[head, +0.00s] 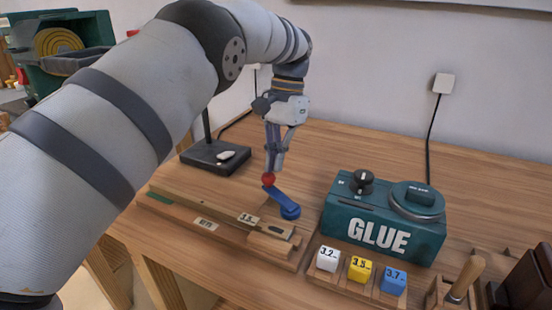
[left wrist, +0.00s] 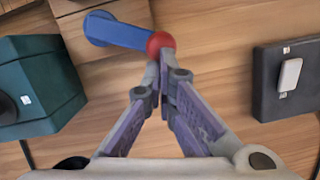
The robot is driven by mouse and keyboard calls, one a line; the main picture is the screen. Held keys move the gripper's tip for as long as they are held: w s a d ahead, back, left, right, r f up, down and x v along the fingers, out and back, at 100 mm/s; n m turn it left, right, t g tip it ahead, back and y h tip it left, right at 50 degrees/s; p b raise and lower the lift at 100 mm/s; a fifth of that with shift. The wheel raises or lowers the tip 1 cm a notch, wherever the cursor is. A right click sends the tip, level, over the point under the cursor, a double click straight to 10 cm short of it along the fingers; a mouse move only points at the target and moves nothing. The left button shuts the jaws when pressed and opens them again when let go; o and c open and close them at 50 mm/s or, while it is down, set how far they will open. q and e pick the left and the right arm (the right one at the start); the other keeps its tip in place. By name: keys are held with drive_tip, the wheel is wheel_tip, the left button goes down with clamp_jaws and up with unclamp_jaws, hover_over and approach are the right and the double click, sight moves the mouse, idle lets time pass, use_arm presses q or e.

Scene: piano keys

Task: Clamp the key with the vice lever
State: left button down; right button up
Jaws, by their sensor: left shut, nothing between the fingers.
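The vice lever (head: 283,203) is a blue arm with a red ball knob (head: 268,180), at the right end of a wooden fixture (head: 150,203). A long pale wooden key (head: 272,227), with a label reading about 3.5, lies along the fixture. My left gripper (head: 270,170) is shut and empty, pointing down with its fingertips at the red knob. In the left wrist view the lever (left wrist: 130,35) runs left from the knob, and the fingertips (left wrist: 160,62) are right against or just beside it; contact is hard to tell. My right gripper is not in view.
A green GLUE machine (head: 375,230) stands right of the lever. White, yellow and blue labelled blocks (head: 359,268) sit in a wooden rack in front of it. A black stand (head: 213,156) is behind the fixture. A wooden-handled tool (head: 465,278) stands at the right.

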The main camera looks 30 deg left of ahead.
use_arm(q)
drive_tip(key=shift+s+a+f+n, duration=0.25)
drive_tip(key=shift+s+n, duration=0.25)
drive_tip(key=shift+n, duration=0.2)
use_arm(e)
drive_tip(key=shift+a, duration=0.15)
use_arm(q)
drive_tip(key=shift+s+a+r, duration=0.1)
drive_tip(key=shift+s+a, duration=0.2)
drive_tip(key=shift+s, duration=0.1)
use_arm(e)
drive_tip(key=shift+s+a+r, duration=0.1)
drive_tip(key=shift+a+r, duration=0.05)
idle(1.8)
use_arm(q)
drive_tip(key=shift+r, duration=0.2)
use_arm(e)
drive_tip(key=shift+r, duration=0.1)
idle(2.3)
